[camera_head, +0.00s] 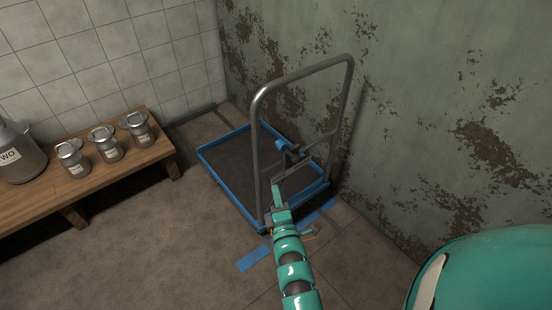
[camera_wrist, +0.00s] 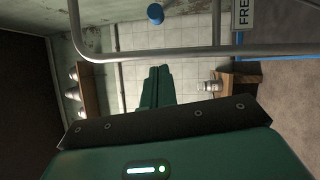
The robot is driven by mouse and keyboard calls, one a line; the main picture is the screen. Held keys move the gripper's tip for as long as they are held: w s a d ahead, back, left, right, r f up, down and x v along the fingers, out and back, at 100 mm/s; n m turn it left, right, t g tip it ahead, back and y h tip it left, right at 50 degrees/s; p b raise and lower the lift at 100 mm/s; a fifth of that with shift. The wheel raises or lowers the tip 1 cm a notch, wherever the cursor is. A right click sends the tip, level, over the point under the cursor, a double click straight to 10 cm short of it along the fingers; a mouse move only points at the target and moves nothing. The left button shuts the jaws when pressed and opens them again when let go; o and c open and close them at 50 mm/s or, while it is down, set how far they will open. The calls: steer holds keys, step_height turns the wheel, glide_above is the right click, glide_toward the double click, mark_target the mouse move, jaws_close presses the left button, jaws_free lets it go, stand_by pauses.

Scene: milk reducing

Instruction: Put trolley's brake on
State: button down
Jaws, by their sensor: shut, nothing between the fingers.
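The trolley has a blue-rimmed platform (camera_head: 222,182) and a tall grey metal push handle (camera_head: 262,98). A blue knob (camera_head: 281,145) on a dark lever shows inside the handle frame, just above a grey plate on its lower part. In the wrist view the blue knob (camera_wrist: 155,14) is at the top, and a sign (camera_wrist: 243,15) reading "FRE", cut off by the edge, is at upper right. My gripper (camera_head: 276,186) is at the near side of the handle frame, below the knob and apart from it. Its green fingers (camera_wrist: 158,72) are together and empty.
A wooden bench (camera_head: 110,173) with several metal milk cans (camera_head: 106,143) stands at left. A peeling green wall (camera_head: 410,130) is close on the trolley's right. Blue tape (camera_head: 255,258) marks the floor by the trolley. The floor at front left is clear.

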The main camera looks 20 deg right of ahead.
mark_target(288, 152)
steer(key=shift+f+n, duration=0.2)
steer(key=shift+n, duration=0.2)
steer(key=shift+w, duration=0.15)
steer(key=w+d+r, duration=0.1)
steer(key=w+d, duration=0.3)
steer(key=w, duration=0.8)
steer(key=shift+d+r+b, duration=0.2)
steer(key=shift+r+b, duration=0.1)
steer(key=shift+r, duration=0.1)
